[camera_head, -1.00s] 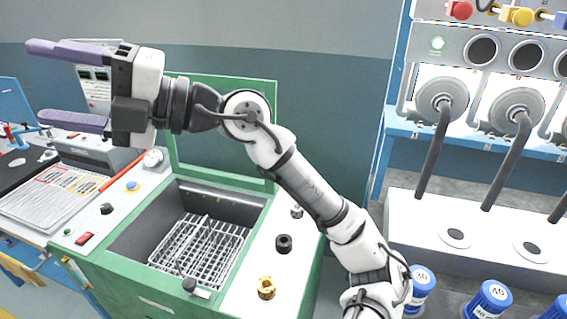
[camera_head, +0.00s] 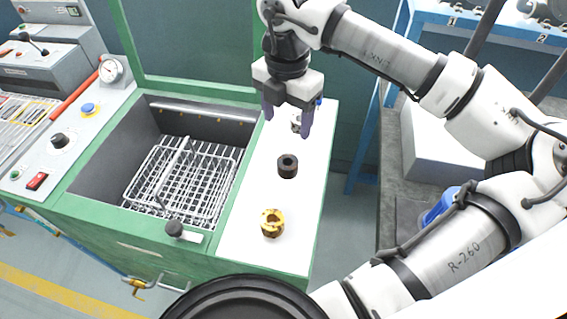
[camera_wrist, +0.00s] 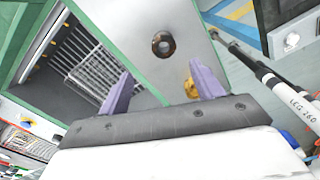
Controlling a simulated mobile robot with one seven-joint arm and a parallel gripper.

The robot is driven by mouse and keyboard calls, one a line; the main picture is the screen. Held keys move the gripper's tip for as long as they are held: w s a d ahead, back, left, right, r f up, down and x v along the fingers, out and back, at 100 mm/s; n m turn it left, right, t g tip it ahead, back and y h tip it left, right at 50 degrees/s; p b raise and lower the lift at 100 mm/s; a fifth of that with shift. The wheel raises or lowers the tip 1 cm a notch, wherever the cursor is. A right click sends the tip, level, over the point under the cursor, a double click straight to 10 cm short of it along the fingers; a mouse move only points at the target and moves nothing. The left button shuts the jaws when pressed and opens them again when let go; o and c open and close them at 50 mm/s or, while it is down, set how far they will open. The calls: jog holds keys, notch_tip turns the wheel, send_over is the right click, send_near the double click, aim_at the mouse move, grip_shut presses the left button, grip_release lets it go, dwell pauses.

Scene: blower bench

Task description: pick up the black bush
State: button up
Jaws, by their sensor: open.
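The black bush (camera_head: 287,166) is a short dark ring with a centre hole. It stands on the white top to the right of the basket well. It also shows in the wrist view (camera_wrist: 163,44), beyond the fingers and between their directions. My gripper (camera_head: 287,126) points down above the white top, behind and above the bush, not touching it. Its two purple fingers (camera_wrist: 160,88) are apart with nothing between them.
A brass bush (camera_head: 271,223) stands in front of the black one. A small metal part (camera_head: 296,122) is partly hidden behind my gripper. The wire basket (camera_head: 180,180) sits in the well at left, with a black-knobbed handle (camera_head: 174,229) at its front.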

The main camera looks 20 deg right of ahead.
jog(key=p, duration=0.1)
send_over(288, 162)
jog(key=f, duration=0.7)
jog(key=shift+s+a+f, duration=0.25)
jog(key=shift+s+a, duration=0.05)
jog(key=shift+s+f+p, duration=0.2)
jog(key=shift+f+p, duration=1)
jog(key=shift+f, duration=1.45)
jog(key=c, duration=1.2)
jog(key=shift+r, duration=0.1)
jog(key=shift+c, duration=0.2)
